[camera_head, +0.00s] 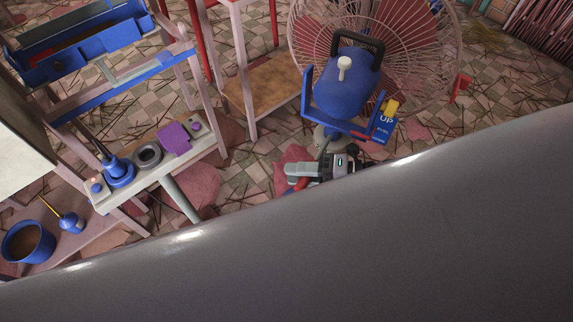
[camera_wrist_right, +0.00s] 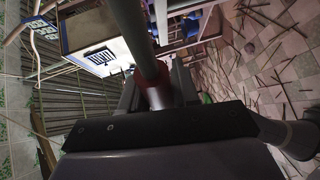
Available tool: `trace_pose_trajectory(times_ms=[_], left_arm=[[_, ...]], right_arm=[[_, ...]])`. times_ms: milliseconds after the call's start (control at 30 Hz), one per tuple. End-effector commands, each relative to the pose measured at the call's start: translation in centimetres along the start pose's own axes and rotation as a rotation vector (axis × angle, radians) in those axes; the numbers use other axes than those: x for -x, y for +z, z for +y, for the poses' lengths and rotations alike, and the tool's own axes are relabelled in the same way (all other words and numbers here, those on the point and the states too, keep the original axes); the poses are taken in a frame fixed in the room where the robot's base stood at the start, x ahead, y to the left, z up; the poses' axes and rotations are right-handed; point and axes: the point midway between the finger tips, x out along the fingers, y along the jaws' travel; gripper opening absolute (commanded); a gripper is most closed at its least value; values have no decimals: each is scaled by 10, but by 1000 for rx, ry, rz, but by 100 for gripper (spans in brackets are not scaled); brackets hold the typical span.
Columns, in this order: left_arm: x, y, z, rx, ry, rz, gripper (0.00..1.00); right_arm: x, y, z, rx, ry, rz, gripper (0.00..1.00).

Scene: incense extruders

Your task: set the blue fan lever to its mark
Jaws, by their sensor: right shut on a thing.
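The fan's blue motor housing (camera_head: 345,88) has a white knob (camera_head: 344,66) and a black handle on top. A blue plate marked "UP" (camera_head: 384,124) sits at its right, with a yellow block (camera_head: 391,106) and a red strip beside it. My right gripper (camera_head: 303,175) is below the housing. In the right wrist view it is shut around a grey rod with a red part (camera_wrist_right: 157,88), which looks like the fan lever. The jaws hide part of the grip, and I cannot tell whether the lever meets its mark. My left gripper is not in view.
The wire fan cage (camera_head: 440,50) stands behind the housing. A wooden rack (camera_head: 160,150) with a blue bottle, grey ring and purple block is at left. A blue bucket (camera_head: 28,242) is lower left. Sticks litter the tiled floor. My grey arm covers the lower right.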

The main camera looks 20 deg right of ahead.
Motion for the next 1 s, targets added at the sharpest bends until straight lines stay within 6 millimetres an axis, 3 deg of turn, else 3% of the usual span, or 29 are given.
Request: trace_pose_trajectory(times_ms=[300,767,800,833,1000], left_arm=[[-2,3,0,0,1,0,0],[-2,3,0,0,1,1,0],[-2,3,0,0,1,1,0],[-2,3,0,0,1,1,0],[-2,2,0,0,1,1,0]], right_arm=[[12,-4,-3,18,-8,86,0],[15,-5,-4,22,-10,98,0],[15,-5,-4,22,-10,98,40],[15,-5,-4,21,-11,98,50],[14,-5,-4,20,-9,98,51]])
